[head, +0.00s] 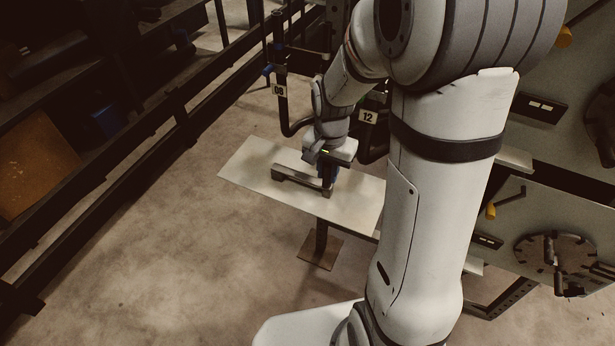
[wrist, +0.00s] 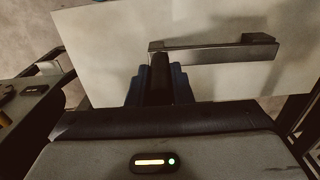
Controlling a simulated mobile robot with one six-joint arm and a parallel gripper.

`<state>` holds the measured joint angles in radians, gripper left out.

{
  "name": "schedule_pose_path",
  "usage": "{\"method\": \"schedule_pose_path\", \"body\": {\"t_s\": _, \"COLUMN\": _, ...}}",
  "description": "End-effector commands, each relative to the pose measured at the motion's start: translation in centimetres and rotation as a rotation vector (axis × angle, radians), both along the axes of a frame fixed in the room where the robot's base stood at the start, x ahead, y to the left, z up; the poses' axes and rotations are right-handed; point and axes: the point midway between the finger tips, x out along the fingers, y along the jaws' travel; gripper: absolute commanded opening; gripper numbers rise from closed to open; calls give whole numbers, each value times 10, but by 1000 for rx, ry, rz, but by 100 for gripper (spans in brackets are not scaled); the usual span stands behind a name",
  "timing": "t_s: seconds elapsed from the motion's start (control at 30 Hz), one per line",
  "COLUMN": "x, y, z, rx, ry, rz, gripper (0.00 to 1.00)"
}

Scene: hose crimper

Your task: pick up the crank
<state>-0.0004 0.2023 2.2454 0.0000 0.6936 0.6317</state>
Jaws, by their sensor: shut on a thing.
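The crank (head: 298,179) is a dark grey metal bar over the pale table (head: 245,160), with a block at its left end in the head view. In the wrist view the crank's arm (wrist: 215,46) runs right from a dark upright handle to the block. My gripper (head: 328,173) has blue fingers, one on each side of the handle; it is shut on the crank, as the wrist view (wrist: 158,88) also shows. I cannot tell whether the crank touches the table. The handle is partly hidden by the fingers.
Black hoses tagged 08 (head: 279,90) and 12 (head: 369,116) hang behind the table. A grey machine panel with a round slotted plate (head: 556,258) and a yellow-handled lever (head: 491,212) stands at right. Dark shelving lines the left. The floor (head: 150,240) at front left is clear.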

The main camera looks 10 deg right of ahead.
Motion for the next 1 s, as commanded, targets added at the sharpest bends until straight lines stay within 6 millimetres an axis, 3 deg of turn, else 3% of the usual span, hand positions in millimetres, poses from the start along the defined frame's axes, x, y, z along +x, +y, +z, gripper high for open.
{"method": "schedule_pose_path", "body": {"t_s": 0.37, "x": 1, "y": 0, "z": 8, "rx": 0, "ry": -3, "rz": 1, "gripper": 0}}
{"method": "schedule_pose_path", "body": {"t_s": 0.8, "x": 1, "y": 1, "z": 87, "rx": 0, "ry": -5, "rz": 2, "gripper": 0}}
{"method": "schedule_pose_path", "body": {"t_s": 1.0, "x": 0, "y": 1, "z": 100, "rx": 0, "ry": -1, "rz": 2, "gripper": 0}}
